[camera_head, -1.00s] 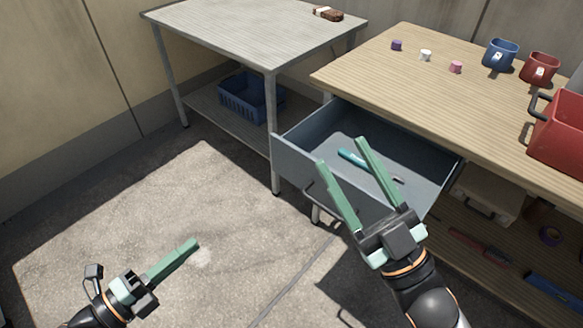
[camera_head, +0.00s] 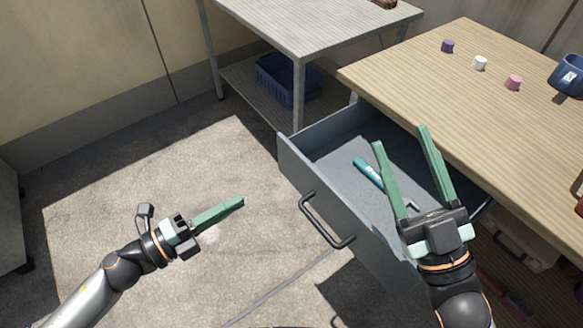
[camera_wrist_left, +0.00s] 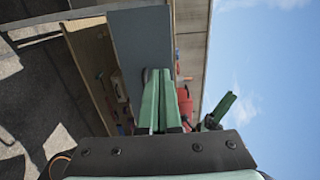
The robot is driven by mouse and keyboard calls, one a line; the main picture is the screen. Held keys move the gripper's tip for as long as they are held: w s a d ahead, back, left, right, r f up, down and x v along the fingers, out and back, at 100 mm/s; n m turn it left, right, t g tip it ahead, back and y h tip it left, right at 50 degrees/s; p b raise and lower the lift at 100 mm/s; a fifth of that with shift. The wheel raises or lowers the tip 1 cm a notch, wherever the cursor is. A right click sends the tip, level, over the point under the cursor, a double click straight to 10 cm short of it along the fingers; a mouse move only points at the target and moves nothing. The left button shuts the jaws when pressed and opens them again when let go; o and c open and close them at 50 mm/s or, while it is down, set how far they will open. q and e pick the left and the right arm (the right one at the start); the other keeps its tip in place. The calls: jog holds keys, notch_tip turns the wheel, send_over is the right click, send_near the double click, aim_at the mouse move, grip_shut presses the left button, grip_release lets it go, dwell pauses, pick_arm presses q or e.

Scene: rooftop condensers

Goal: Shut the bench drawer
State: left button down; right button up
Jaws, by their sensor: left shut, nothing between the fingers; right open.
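The bench drawer (camera_head: 305,160) is a blue-grey metal drawer, pulled out from under the wooden bench top (camera_head: 440,95). Its front has a dark bar handle (camera_head: 327,222). A teal object (camera_head: 367,172) and a small light item lie inside. My left gripper (camera_head: 240,201) is shut and empty, left of the drawer front and apart from it. In the left wrist view its green fingers (camera_wrist_left: 160,100) are together, with the drawer front (camera_wrist_left: 140,45) beyond them. My right gripper (camera_head: 400,138) is open and empty, in front of the drawer interior in the head view; its exact height is unclear.
A grey metal table (camera_head: 310,25) with a blue basket (camera_head: 288,80) on its lower shelf stands behind the drawer. Purple, white and pink small items and a blue mug (camera_head: 570,78) sit on the bench. The concrete floor (camera_head: 150,190) at left is clear.

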aim_at(299, 166)
pick_arm(q)
jog(key=x, duration=1.2)
jog(key=shift+w+d, duration=0.4)
pick_arm(e)
jog(key=shift+w+d+f+m+h, duration=0.1)
jog(key=shift+w+f+m+h, duration=0.2)
jog(key=shift+f, duration=0.25)
jog(key=shift+w+f+m+h, duration=0.25)
jog(key=shift+f+h, duration=0.15)
jog(key=shift+f, duration=0.15)
